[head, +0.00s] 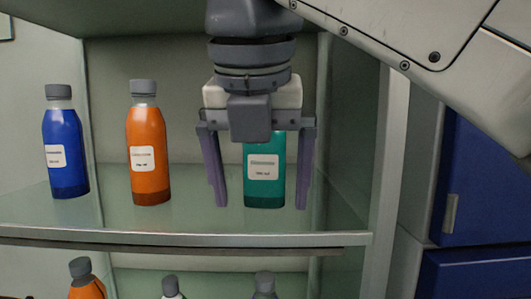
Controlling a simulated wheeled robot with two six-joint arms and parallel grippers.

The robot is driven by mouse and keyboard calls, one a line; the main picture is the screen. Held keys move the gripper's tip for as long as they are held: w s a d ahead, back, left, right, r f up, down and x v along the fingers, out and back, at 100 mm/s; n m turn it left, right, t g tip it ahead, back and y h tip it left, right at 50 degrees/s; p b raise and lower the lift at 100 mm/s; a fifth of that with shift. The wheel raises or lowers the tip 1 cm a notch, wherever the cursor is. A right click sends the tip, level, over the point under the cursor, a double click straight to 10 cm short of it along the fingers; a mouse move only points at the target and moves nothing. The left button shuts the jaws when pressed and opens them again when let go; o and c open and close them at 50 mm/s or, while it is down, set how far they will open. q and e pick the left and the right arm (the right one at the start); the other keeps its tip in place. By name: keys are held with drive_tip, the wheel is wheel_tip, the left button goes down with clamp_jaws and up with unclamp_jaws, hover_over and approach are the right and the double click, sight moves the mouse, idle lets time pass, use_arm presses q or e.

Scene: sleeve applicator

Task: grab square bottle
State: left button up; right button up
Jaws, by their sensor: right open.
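A teal bottle with a square-sided body and a white label (264,183) stands upright on the upper glass shelf. Its top is hidden behind my right gripper. My right gripper (260,207) comes down from above with its two purple fingers open. In the picture one finger is left of the teal bottle and the other is just right of it. I cannot tell whether the fingers are around the bottle or in front of it. My left gripper is not in view.
An orange bottle (149,160) and a blue bottle (65,150) stand to the left on the same shelf (190,238). Several bottle tops show on a lower shelf, including an orange one (87,288). A cabinet side post (385,150) and a blue cabinet (488,190) are at the right.

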sight(264, 182)
drive_tip(key=w, duration=0.1)
drive_tip(key=w+p, duration=0.1)
drive_tip(key=w, duration=0.1)
drive_tip(key=w+p, duration=0.1)
drive_tip(key=w, duration=0.1)
drive_tip(key=shift+d+r, duration=0.1)
drive_tip(key=shift+d, duration=0.15)
drive_tip(key=shift+x, duration=0.75)
clamp_jaws()
